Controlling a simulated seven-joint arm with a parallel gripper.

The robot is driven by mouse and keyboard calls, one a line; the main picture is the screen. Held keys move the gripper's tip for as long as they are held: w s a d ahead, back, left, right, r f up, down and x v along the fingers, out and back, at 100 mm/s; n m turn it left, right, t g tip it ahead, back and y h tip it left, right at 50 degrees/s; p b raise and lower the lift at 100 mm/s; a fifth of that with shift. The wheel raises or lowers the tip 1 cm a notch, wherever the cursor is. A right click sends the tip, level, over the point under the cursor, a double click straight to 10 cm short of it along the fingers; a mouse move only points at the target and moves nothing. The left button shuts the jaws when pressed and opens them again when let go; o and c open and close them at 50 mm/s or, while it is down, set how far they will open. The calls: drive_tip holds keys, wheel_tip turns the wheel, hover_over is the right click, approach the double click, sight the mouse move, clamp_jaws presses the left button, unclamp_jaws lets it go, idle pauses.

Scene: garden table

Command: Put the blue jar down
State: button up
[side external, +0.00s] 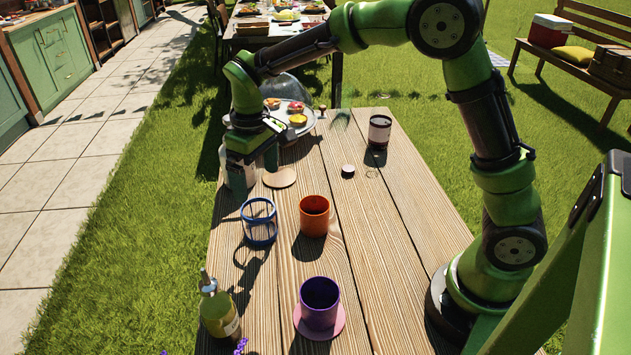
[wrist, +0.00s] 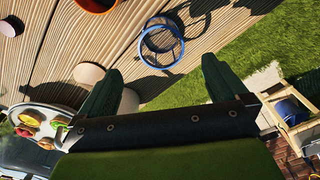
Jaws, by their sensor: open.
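The blue jar (side external: 259,222) is a see-through vessel with blue bands, standing upright on the wooden table (side external: 345,230) near its left edge. The wrist view shows the jar (wrist: 146,44) beyond the fingertips, with clear space between. My gripper (side external: 250,163) is open and holds nothing I can see. It hangs above the table's left side, farther back than the jar and apart from it. In the wrist view my gripper (wrist: 160,70) has its two dark green fingers wide apart.
A pale container (side external: 238,180) is partly hidden behind my gripper. A round coaster (side external: 280,178) lies beside it. An orange cup (side external: 314,215) stands right of the jar. A purple cup (side external: 320,302) and a bottle (side external: 219,312) stand in front. A food tray (side external: 292,128) is behind.

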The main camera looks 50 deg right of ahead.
drive_tip(key=s+d+r+m+t+y, duration=0.1)
drive_tip(key=s+d+r+m+t, duration=0.25)
drive_tip(key=s+r, duration=0.55)
drive_tip(key=s+d+r+m+t, duration=0.1)
drive_tip(key=s+d+m+t, duration=0.1)
drive_tip(key=s, duration=0.9)
drive_tip(key=shift+s+r+m+t+y, duration=0.2)
drive_tip(key=shift+m+t+y, duration=0.2)
drive_tip(key=shift+t, duration=0.35)
